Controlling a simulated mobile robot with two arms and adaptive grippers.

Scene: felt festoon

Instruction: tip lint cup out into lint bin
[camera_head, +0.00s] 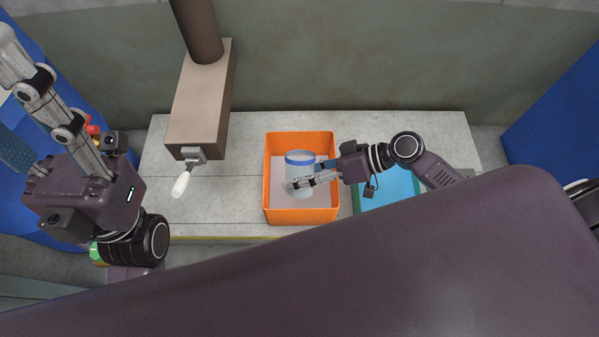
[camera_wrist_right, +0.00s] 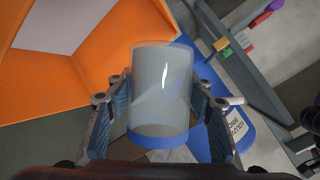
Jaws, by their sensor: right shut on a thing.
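The lint cup (camera_head: 300,184) is a clear, greyish cup with a blue band, which is at its upper end in the head view. My right gripper (camera_head: 312,179) is shut around its side and holds it over the orange bin, apparently the lint bin (camera_head: 267,185). In the right wrist view the cup (camera_wrist_right: 160,90) sits between both fingers, its blue band nearest the camera. The bin's orange wall (camera_wrist_right: 95,65) is behind it at upper left. I see no clear contents in the cup. My left gripper (camera_head: 45,95) is far left, away from the bin; its fingertips are unclear.
A beige box (camera_head: 200,100) with a brown pipe and a white-handled crank (camera_head: 181,184) stands left of the bin. A light-blue tray (camera_head: 385,190) lies right of the bin, under my right arm. The grey bench top (camera_head: 220,205) is bare between crank and bin.

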